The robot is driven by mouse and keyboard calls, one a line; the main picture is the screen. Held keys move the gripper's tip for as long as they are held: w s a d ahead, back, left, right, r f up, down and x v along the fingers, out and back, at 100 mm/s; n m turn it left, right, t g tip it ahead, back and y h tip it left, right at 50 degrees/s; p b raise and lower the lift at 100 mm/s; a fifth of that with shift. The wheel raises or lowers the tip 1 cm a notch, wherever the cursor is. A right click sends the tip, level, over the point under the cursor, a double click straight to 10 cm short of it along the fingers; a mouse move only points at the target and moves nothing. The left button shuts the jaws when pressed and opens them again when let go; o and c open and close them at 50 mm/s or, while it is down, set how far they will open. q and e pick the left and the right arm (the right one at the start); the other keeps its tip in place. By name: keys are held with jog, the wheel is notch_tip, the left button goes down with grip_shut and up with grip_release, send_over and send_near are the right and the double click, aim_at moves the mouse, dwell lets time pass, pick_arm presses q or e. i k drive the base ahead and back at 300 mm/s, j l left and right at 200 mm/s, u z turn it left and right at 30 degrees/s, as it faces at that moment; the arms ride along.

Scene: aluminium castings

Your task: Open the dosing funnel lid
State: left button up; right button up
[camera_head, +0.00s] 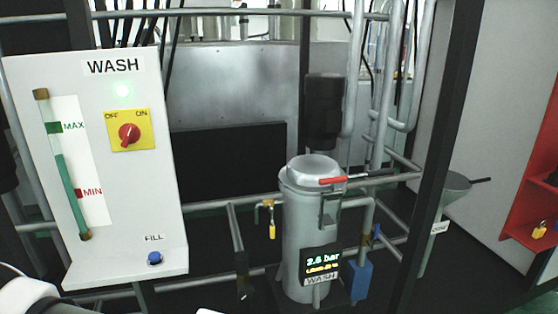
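A grey cone-shaped funnel (452,190) stands at the right, just behind a dark upright post. A small white label (440,227), too small to read surely, is below it. A thin dark handle (481,180) sticks out to the right at the funnel's top. The top looks like a flat grey disc, but I cannot tell clearly whether this is a shut lid or the open mouth. The post hides part of the funnel's left side. Neither of my grippers shows; a white rounded part at the bottom left corner looks like my arm.
A white WASH panel (120,200) with a red knob stands at the left. A grey canister (310,225) with a red-handled latch and pressure display is in the middle. Pipes run around it. The dark post (440,150) stands beside the funnel. A red box (535,200) is far right.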

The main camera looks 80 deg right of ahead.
aim_at(456, 183)
jog(key=z, duration=4)
